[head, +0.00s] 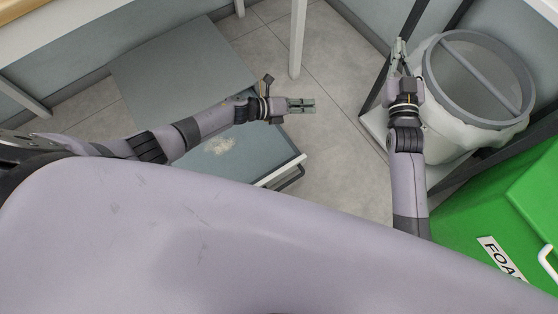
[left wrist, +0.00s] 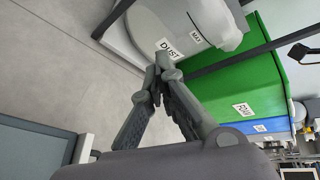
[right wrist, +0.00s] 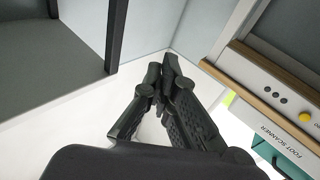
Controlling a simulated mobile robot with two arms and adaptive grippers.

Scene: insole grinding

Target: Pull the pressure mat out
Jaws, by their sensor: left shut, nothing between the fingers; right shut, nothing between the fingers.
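A flat grey-blue panel (head: 180,70), which looks like the pressure mat, lies low near the floor at left in the head view. It has a pale patch on it, a white front edge and a dark handle (head: 291,178) at its right corner. My left arm crosses above the panel and hides part of it. My left gripper (head: 313,105) is shut and empty, above the floor beyond the panel's right side. The panel's corner also shows in the left wrist view (left wrist: 28,150). My right gripper (head: 399,47) is shut and empty, beside a white bin, away from the panel.
The white dust bin (head: 455,130) with a grey rim stands in a dark frame at right. A green foam bin (head: 485,215) is nearer. White legs (head: 297,40) stand at the back. The right wrist view shows a foot scanner (right wrist: 270,120). Tiled floor (head: 335,150) between is clear.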

